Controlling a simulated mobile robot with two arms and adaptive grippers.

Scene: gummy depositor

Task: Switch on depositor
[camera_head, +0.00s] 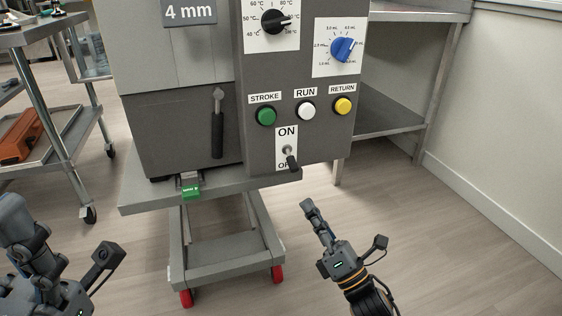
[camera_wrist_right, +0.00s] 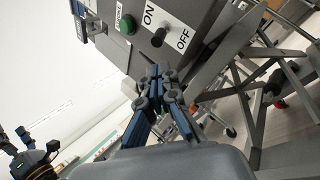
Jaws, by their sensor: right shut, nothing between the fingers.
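The depositor (camera_head: 180,130) is a grey machine with a control panel on its right side. Its toggle switch (camera_head: 291,161) sits on a white ON/OFF plate; the lever tilts down, partly covering the OFF label. The switch also shows in the right wrist view (camera_wrist_right: 160,37), between the ON and OFF words. My right gripper (camera_head: 307,206) is shut and empty, below and slightly right of the switch, apart from it. Its closed fingertips show in the wrist view (camera_wrist_right: 156,76). My left gripper (camera_head: 14,212) is at the lower left, away from the panel; its finger opening is unclear.
Above the switch are green STROKE (camera_head: 266,116), white RUN (camera_head: 306,111) and yellow RETURN (camera_head: 343,106) buttons. Black (camera_head: 275,22) and blue (camera_head: 343,48) knobs sit higher. The machine rests on a cart with red wheels (camera_head: 277,274). Floor right of it is clear.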

